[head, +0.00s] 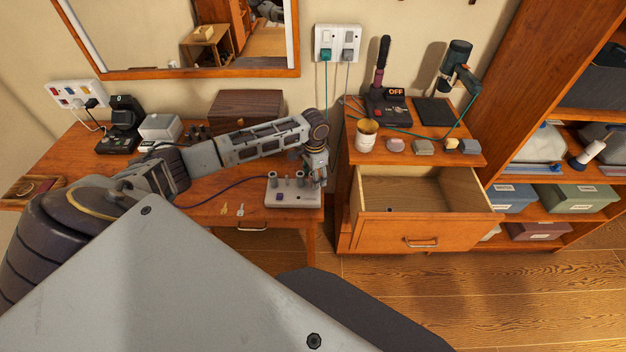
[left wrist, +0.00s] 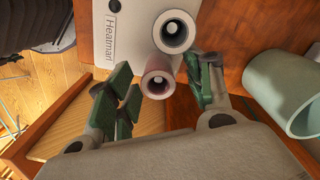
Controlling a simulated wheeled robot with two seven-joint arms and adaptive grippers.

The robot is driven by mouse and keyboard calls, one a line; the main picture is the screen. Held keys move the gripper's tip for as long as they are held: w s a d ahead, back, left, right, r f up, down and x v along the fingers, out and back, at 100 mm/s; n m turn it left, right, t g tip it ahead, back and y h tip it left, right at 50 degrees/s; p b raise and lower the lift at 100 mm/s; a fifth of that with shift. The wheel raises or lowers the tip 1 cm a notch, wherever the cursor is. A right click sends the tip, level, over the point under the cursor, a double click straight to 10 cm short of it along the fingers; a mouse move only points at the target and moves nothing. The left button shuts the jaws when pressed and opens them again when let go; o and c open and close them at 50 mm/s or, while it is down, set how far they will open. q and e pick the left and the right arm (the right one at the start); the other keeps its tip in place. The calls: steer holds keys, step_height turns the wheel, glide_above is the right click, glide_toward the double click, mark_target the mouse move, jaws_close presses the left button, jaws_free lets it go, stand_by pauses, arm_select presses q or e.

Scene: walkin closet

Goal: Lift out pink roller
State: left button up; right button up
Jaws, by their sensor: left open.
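The pink roller (left wrist: 157,84), a hollow tube seen end-on, stands at the white heater base (left wrist: 127,40) marked "Heatmar…" in the left wrist view. A paler roller (left wrist: 174,31) stands right beside it. My left gripper (left wrist: 163,88) is open, with its green-padded fingers on either side of the pink roller and gaps visible. In the head view, my left gripper (head: 318,170) is over the right end of the heater base (head: 288,198) on the desk and partly hides the rollers there. My right gripper is not in view.
An open drawer (head: 425,232) juts out right of the desk (head: 213,207). A cup (head: 366,137) and small blocks stand above it. Two keys lie by the desk's front edge.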

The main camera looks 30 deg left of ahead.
arm_select(q)
steer(key=shift+f, duration=0.6)
steer(key=c, duration=1.1)
